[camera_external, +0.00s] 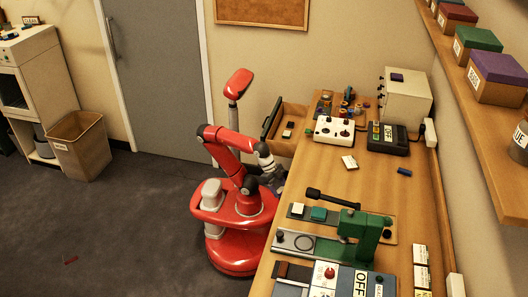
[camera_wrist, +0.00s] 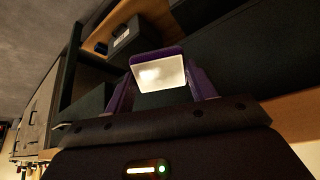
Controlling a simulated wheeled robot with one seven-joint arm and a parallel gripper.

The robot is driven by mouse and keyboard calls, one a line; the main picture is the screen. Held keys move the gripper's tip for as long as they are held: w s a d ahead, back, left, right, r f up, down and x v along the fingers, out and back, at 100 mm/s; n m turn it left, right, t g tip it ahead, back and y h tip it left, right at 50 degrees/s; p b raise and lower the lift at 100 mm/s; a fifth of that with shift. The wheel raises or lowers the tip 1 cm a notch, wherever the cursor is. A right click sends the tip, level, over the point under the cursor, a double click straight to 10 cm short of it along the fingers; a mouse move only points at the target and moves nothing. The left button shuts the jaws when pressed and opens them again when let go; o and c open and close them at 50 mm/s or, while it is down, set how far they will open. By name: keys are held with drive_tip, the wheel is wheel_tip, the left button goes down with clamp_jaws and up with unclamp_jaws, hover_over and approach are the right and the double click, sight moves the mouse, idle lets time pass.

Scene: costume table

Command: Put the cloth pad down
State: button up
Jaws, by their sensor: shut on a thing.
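My gripper (camera_wrist: 165,88) is shut on a small block-like pad (camera_wrist: 161,73) with a bright white face and a purple edge, which I take for the cloth pad. The pad sits between the two fingers in the wrist view. In the external view my gripper (camera_external: 277,182) is beside the table's left edge, below the open drawer in the picture. The pad cannot be made out there.
The open drawer (camera_external: 270,118) juts from the wooden table (camera_external: 335,185) and holds a dark block (camera_wrist: 127,36). A small white-topped block (camera_external: 349,162) lies on the table. A green press (camera_external: 365,227) stands in front. A white switch box (camera_external: 334,130) stands behind.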

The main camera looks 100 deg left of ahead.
drive_tip(key=s+d+r+m+g+h+p, duration=0.1)
drive_tip(key=s+d+m, duration=0.15)
drive_tip(key=d, duration=0.75)
drive_tip(key=s+d+m+g+h, duration=0.15)
drive_tip(key=d+m, duration=0.25)
drive_tip(key=d, duration=0.7)
drive_tip(key=s+d+f+m, duration=0.2)
drive_tip(key=s+d+f, duration=0.2)
drive_tip(key=s+d, duration=0.3)
drive_tip(key=s+d+f+m+g+h, duration=0.1)
drive_tip(key=s+d+f+m, duration=0.1)
drive_tip(key=s+d+f, duration=0.2)
drive_tip(key=s+d, duration=0.2)
drive_tip(key=d, duration=0.2)
drive_tip(key=shift+s+d+f+p, duration=0.2)
drive_tip(key=shift+s+f+p, duration=0.15)
drive_tip(key=shift+p, duration=0.05)
drive_tip(key=shift+w+g, duration=0.1)
drive_tip(key=shift+g, duration=0.15)
